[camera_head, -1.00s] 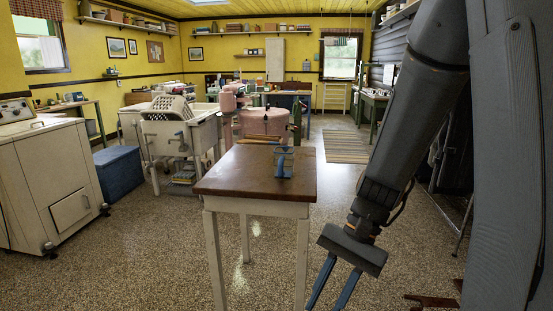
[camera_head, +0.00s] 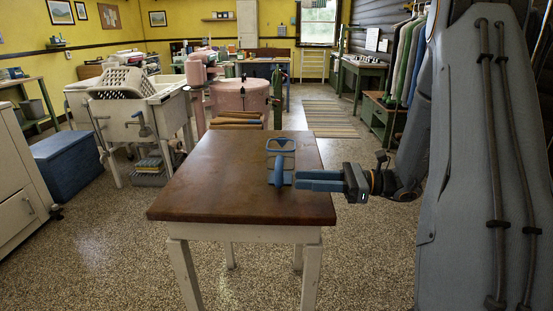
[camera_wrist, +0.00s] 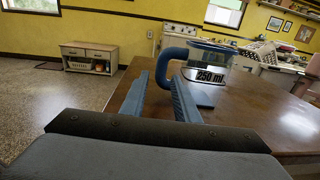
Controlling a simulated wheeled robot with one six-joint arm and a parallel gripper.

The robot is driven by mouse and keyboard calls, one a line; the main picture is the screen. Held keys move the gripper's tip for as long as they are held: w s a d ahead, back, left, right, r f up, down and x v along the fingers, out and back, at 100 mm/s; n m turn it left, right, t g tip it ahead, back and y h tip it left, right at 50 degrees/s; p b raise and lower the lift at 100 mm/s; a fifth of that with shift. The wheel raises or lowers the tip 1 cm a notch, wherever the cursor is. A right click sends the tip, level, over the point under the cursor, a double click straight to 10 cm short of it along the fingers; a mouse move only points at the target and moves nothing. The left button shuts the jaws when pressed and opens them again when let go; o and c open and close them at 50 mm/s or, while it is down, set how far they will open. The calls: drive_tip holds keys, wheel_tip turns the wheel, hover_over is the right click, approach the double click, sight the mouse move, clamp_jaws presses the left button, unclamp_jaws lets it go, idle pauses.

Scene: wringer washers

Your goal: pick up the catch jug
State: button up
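The catch jug (camera_head: 281,145) stands upright on the brown wooden table top. It has a clear body, a blue rim and a blue handle on the side nearest my body camera. The wrist view shows the jug (camera_wrist: 212,75) with its "250 ml" label, and its handle curving to the left. My gripper (camera_head: 297,180) reaches in level from the right, low over the table, with its fingertips close to the handle. In the wrist view my gripper (camera_wrist: 160,80) is open, its fingers apart, with the handle ahead between the fingertips. I cannot tell whether they touch it.
The table (camera_head: 210,185) is bare around the jug. Wooden rollers (camera_head: 236,121) and a pink washer tub (camera_head: 240,97) stand just behind it. A sink with a white basket (camera_head: 118,82) and a blue chest (camera_head: 66,160) are at the left. The floor right of the table is open.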

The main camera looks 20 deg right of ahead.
sight(280, 167)
drive_tip(key=x, duration=0.6)
drive_tip(key=shift+a+p, duration=0.15)
drive_tip(key=shift+p, duration=0.25)
drive_tip(key=x, duration=0.2)
drive_tip(key=r+x, duration=0.1)
drive_tip(key=x, duration=0.1)
drive_tip(key=shift+w+p, duration=0.1)
drive_tip(key=shift+p, duration=0.3)
drive_tip(key=shift+w+a, duration=0.25)
drive_tip(key=shift+a, duration=0.3)
clamp_jaws()
